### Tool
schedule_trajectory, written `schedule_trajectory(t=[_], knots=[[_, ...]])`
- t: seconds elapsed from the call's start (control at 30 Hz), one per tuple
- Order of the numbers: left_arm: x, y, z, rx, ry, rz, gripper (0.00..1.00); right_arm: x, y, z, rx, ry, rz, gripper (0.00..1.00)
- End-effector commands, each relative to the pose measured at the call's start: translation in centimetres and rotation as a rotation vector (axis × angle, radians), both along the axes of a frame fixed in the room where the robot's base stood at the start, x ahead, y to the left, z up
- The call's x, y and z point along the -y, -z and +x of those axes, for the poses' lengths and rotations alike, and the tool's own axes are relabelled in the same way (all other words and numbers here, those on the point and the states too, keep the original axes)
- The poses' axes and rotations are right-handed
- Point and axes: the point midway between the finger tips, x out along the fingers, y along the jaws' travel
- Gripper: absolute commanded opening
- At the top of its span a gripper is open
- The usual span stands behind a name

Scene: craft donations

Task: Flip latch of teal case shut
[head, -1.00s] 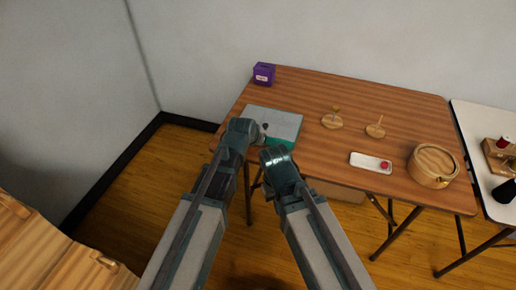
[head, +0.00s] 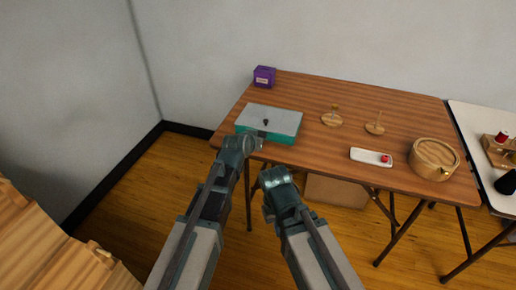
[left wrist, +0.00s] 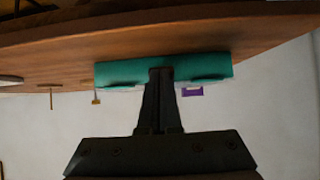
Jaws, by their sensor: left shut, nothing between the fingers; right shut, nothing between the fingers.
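The teal case (head: 284,138) lies at the table's front left corner with its grey lid (head: 287,117) down. A small dark piece (head: 266,121), possibly the latch, shows near the lid's front edge; its exact position is unclear. My left gripper (head: 262,137) is shut and empty, close before the middle of the case front; contact cannot be told. In the left wrist view, my left gripper's shut fingers (left wrist: 160,78) cover the middle of the teal front (left wrist: 115,72). My right gripper (head: 267,212) is shut and empty, low before the table edge, its fingertips hard to make out.
On the wooden table (head: 390,110) stand a purple box (head: 264,77), two wooden discs with pegs (head: 332,119), a white tray (head: 366,156) with a red item, and a round wooden box (head: 433,157). A white table (head: 478,130) adjoins at right.

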Motion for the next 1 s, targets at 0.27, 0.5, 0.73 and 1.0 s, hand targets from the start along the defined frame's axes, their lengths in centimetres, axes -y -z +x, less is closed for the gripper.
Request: schedule_trajectory(t=[0.27, 0.5, 0.73, 1.0], knots=[[0.0, 1.0, 0.6, 0.089, 0.0, -0.031, 0.0, 0.0, 2.8, 0.0, 0.0, 0.0, 0.0, 0.0], [0.0, 1.8, 0.5, 0.185, 0.001, -0.062, 0.0, 0.0, 5.6, 0.0, 0.0, 0.0, 0.0, 0.0], [0.0, 2.2, 0.8, 0.254, -0.002, -0.084, 0.0, 0.0, 7.4, 0.0, 0.0, 0.0, 0.0, 0.0], [0.0, 1.7, 0.8, 0.252, -0.002, -0.083, 0.0, 0.0, 6.9, 0.0, 0.0, 0.0, 0.0, 0.0]])
